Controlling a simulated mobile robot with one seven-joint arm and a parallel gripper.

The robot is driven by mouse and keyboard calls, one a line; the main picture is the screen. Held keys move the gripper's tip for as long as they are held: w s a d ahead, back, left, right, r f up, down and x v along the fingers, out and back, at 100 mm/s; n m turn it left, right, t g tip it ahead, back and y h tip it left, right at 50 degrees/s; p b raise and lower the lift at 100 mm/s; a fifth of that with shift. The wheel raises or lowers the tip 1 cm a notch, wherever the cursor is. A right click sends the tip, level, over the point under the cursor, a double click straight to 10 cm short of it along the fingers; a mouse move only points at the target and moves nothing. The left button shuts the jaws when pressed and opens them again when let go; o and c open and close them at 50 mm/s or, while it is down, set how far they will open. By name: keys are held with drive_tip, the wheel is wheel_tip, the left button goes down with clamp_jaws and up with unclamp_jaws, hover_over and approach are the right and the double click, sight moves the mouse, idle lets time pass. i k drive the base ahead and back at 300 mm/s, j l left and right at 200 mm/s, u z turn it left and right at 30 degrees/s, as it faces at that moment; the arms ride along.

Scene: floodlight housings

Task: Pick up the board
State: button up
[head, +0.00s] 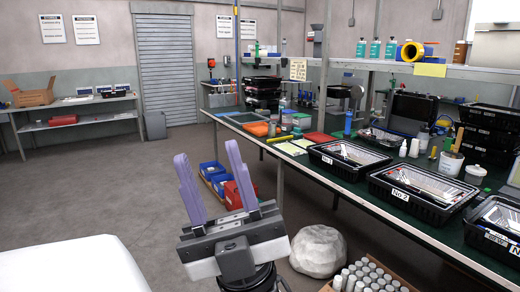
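My gripper (208,156) is in the lower middle of the head view, with two purple fingers pointing up. The fingers stand apart with nothing between them. I cannot make out for certain which thing is the board. Flat pieces lie on the far part of the long bench (345,192): an orange-red one (258,129), a red one (320,138) and pale yellow-green ones (291,148). The gripper is in front of the bench and to its left, apart from these pieces.
Black trays with parts, one (416,208) marked "No 2", line the bench. A grey boulder-like lump (318,250) and a box of grey cylinders (368,277) are below. Blue and red bins (222,184) stand on the floor. A white surface (75,268) fills the lower left. Floor at left is clear.

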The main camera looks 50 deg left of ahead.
sight(288, 148)
drive_tip(key=u, duration=1.35)
drive_tip(key=i+j+z, duration=0.3)
drive_tip(key=i+j, duration=0.15)
drive_tip(key=i, duration=0.65)
drive_tip(key=i+j+z, duration=0.3)
drive_tip(key=i+j, duration=0.35)
drive_tip(key=i, duration=0.4)
drive_tip(key=i+j+z, duration=0.3)
drive_tip(key=i+j, duration=0.65)
